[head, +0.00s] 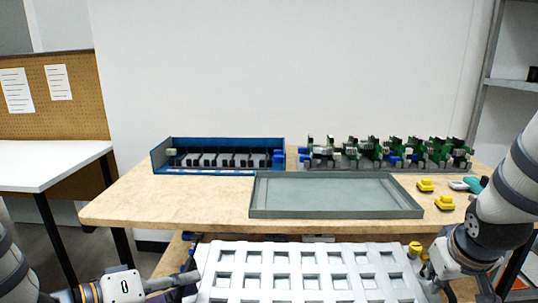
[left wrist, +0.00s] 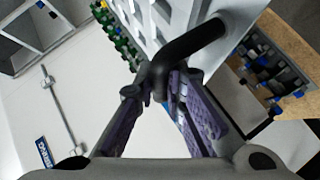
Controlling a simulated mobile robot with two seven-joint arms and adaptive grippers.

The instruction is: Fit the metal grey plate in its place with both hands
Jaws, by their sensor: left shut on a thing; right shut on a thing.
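The metal grey plate (head: 290,272), pale with rows of square holes, spans the bottom of the head view between my two grippers, in front of the table. My left gripper (head: 190,272) is at its left edge. In the left wrist view, the left gripper's purple-padded fingers (left wrist: 165,100) are shut on a black curved handle (left wrist: 192,45) at the plate (left wrist: 165,22). My right gripper (head: 428,266) is shut at the plate's right edge; its fingertips are partly hidden. The plate's lower edge is cut off by the frame.
On the wooden table (head: 140,205) stand a shallow grey tray (head: 335,195), a blue-walled unit (head: 220,142) with black parts, and a row of green boards (head: 375,152). Yellow pieces (head: 444,202) and a teal-handled tool (head: 473,185) lie at the right. The table's left front is clear.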

